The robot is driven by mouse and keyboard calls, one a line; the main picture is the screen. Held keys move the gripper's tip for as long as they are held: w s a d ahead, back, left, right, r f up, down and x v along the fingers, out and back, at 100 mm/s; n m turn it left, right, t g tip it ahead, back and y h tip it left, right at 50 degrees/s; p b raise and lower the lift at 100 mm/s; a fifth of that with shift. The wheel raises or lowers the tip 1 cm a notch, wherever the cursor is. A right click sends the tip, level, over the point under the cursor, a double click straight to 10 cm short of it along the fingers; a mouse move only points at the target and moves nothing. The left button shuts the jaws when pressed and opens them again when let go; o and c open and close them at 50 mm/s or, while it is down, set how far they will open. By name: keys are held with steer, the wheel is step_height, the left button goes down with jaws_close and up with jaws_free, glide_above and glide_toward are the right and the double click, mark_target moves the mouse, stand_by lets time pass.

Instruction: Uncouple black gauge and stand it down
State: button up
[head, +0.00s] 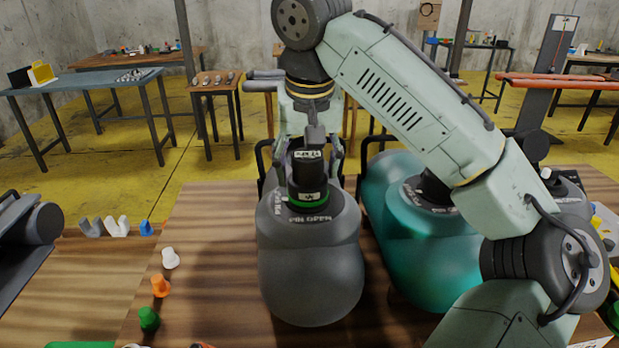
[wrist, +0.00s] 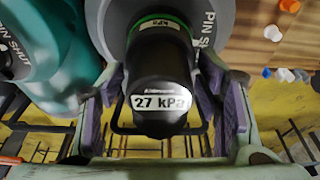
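The black gauge (head: 308,178), with a green ring at its base, stands upright on the valve of the grey inflatable boat (head: 312,265). The lettering by this valve reads "PIN OPEN". The joint under the green ring is mostly hidden.
A teal boat (head: 430,250) lies close on the right; its lettering in the wrist view reads "PIN SHUT". White (head: 170,258), orange (head: 160,286) and green (head: 149,318) caps stand on the wooden table (head: 205,235) at left. Bare tabletop lies between them and the grey boat.

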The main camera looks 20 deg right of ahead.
steer(key=c, duration=0.9)
steer(key=shift+r+n+y+p, duration=0.15)
steer(key=shift+n+y+p, duration=0.15)
steer(key=shift+n+p, duration=0.6)
steer(key=shift+n, duration=1)
steer(key=shift+n+y, duration=0.5)
steer(key=shift+n, duration=1.7)
steer(key=n+y, duration=0.1)
steer(key=n, duration=0.3)
